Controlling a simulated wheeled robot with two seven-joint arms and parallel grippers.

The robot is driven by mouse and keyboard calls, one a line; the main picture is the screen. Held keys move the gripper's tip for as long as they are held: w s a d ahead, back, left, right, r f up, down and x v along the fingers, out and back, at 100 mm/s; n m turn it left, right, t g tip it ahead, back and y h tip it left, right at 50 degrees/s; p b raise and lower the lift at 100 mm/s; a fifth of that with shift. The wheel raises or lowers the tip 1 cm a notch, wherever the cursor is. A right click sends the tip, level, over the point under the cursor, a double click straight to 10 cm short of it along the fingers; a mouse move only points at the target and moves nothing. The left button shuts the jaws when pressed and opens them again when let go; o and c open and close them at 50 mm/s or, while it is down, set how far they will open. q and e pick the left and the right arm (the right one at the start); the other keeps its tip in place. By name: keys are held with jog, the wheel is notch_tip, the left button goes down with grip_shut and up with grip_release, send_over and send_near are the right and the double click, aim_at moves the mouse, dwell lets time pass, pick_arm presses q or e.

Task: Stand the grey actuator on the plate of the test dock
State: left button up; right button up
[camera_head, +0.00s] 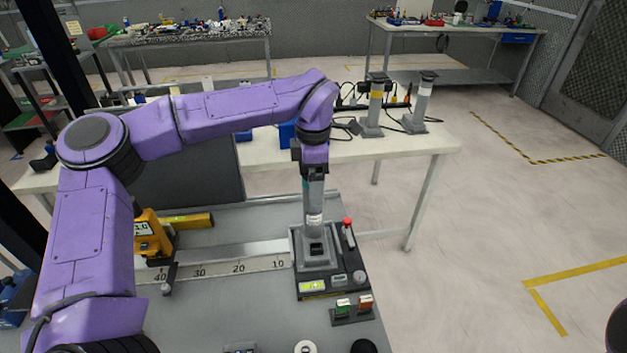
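The grey actuator (315,203) is a slim upright cylinder with a pale band near its lower end. My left gripper (314,172) is above and around its top, pointing down, and appears shut on it; the fingertips are mostly hidden. The actuator's lower part is directly over the grey plate of the test dock (299,250). I cannot tell whether it touches the plate. The dock has a black base with a lit yellow-green display and a red-topped lever. My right gripper is not in view.
A ruler strip (215,270) runs left from the dock. A yellow device (152,236) stands at left. A small switch box (352,309) is in front of the dock. Two similar grey cylinders, yellow-banded (375,105) and white-banded (420,105), stand on the white table behind. Open floor lies right.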

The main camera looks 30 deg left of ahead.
pick_arm(q)
notch_tip(320, 180, up, 12)
jog(key=shift+f+b, duration=0.2)
jog(key=shift+b, duration=0.15)
jog(key=shift+r, duration=0.1)
